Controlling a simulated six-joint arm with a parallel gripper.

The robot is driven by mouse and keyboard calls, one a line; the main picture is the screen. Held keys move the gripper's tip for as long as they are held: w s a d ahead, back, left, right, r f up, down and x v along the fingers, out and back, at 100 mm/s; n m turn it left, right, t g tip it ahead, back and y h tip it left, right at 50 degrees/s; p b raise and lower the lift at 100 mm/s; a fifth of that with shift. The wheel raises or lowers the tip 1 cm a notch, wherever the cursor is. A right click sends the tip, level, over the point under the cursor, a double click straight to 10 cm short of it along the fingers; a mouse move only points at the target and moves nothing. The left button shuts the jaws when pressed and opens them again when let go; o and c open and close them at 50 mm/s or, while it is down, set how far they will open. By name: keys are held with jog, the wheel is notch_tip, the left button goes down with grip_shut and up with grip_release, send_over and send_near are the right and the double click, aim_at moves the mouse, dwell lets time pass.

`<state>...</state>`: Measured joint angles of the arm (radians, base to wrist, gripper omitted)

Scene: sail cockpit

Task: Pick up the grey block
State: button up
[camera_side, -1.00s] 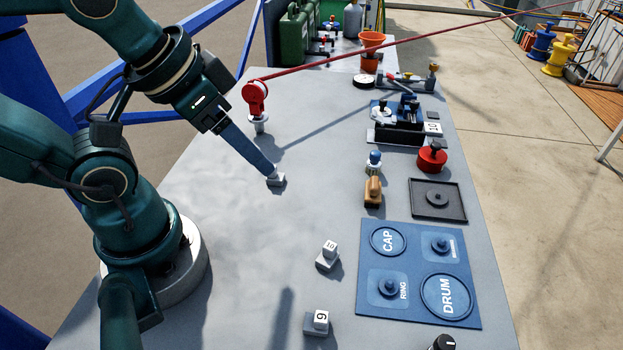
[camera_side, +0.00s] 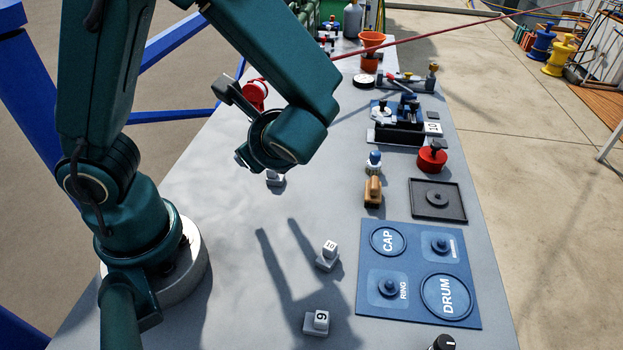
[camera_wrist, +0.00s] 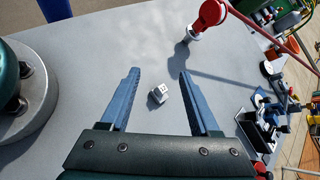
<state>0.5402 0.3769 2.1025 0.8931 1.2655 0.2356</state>
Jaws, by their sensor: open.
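A small grey block (camera_side: 276,181) stands on the grey table, left of centre in the side view, partly hidden by my wrist. The wrist view shows what appears to be this block (camera_wrist: 158,94) with a pale cube-like top. There it appears between my gripper's (camera_wrist: 160,72) two blue fingers, which are spread wide and do not touch it. The fingers are empty. In the side view my wrist and forearm hide most of the gripper. Two similar grey blocks carry white cubes marked 10 (camera_side: 327,257) and 9 (camera_side: 317,322), nearer the front.
A red fitting on a post (camera_side: 256,95) stands behind my wrist, with a red line running right. A blue board (camera_side: 418,272) with labelled round places lies at the right front. A black tray (camera_side: 438,200), wooden-handled stamp (camera_side: 373,191) and red knob (camera_side: 432,158) stand beyond it.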

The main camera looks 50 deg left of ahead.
aim_at(271, 170)
jog(key=d+f+m+t, duration=0.1)
jog(key=m, duration=0.1)
jog(key=w+d+f+m+t+y, duration=0.1)
jog(key=f+m, duration=0.1)
jog(key=d+f+m+t+y, duration=0.1)
jog(key=f+m, duration=0.1)
jog(key=shift+w, duration=0.3)
jog(key=shift+s+d+f+m, duration=0.15)
jog(key=shift+s+f+m, duration=0.25)
jog(key=shift+m, duration=0.3)
jog(key=shift+x, duration=2.5)
jog(key=shift+w, duration=0.15)
jog(key=shift+t, duration=0.3)
grip_shut()
